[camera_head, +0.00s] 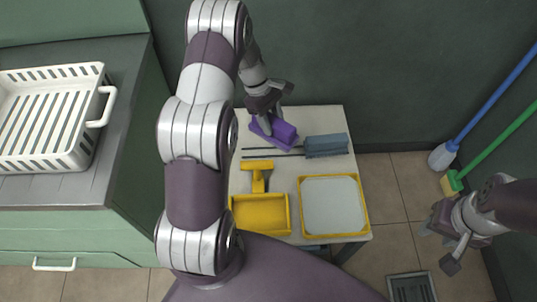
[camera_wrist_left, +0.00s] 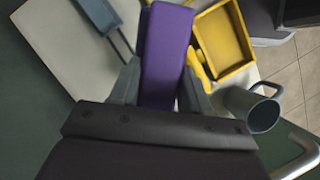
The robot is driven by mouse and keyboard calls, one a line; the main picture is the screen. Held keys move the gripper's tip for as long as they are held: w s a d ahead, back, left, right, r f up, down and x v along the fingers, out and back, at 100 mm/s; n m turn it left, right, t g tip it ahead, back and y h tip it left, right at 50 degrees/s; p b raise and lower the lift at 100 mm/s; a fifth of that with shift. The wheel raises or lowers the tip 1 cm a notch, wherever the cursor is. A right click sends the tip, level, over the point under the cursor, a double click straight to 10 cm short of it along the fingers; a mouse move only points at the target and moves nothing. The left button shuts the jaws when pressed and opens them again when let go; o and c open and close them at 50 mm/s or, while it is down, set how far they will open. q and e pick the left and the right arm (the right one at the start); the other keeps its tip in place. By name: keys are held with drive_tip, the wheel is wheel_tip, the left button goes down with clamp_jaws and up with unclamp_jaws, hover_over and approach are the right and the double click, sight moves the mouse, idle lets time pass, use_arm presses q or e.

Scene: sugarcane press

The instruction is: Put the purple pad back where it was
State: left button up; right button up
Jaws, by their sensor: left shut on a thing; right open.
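The purple pad (camera_head: 282,134) is a block at the back left of the small white table (camera_head: 318,116). My left gripper (camera_head: 268,116) is shut on it from above. In the left wrist view the purple pad (camera_wrist_left: 165,55) runs between the two fingers (camera_wrist_left: 160,92) and stretches away from them. I cannot tell whether its underside touches the table. My right gripper (camera_head: 452,240) is open and empty, over the floor to the right of the table.
A blue-grey brush (camera_head: 326,145), a yellow dustpan (camera_head: 262,213) and a yellow-rimmed tray (camera_head: 334,236) lie on the table. A grey mug-like thing (camera_wrist_left: 251,108) shows in the wrist view. A white basket (camera_head: 52,120) sits on the left counter. Blue and green-handled brooms (camera_head: 452,183) lean at right.

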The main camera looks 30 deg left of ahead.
use_arm(q)
drive_tip(key=shift+w+a+f+n+t+b, duration=0.2)
drive_tip(key=shift+w+a+f+n, duration=0.15)
drive_tip(key=shift+a+f+n, duration=0.15)
drive_tip(key=shift+w+a+f+n+t+b, duration=0.2)
drive_tip(key=shift+w+a+f+n, duration=0.2)
drive_tip(key=shift+a, duration=0.2)
drive_tip(key=shift+n+t, duration=0.4)
drive_tip(key=shift+n, duration=0.5)
drive_tip(key=f+b, duration=0.2)
drive_tip(key=f, duration=0.3)
drive_tip(key=w+a+f+b, duration=0.1)
drive_tip(key=f+b, duration=0.1)
drive_tip(key=f, duration=0.3)
drive_tip(key=f+b, duration=0.2)
drive_tip(key=f, duration=0.3)
drive_tip(key=shift+w+a, duration=0.15)
drive_tip(key=shift+w, duration=0.15)
drive_tip(key=shift+f, duration=0.35)
drive_tip(key=shift+w, duration=0.1)
drive_tip(key=shift+r, duration=0.1)
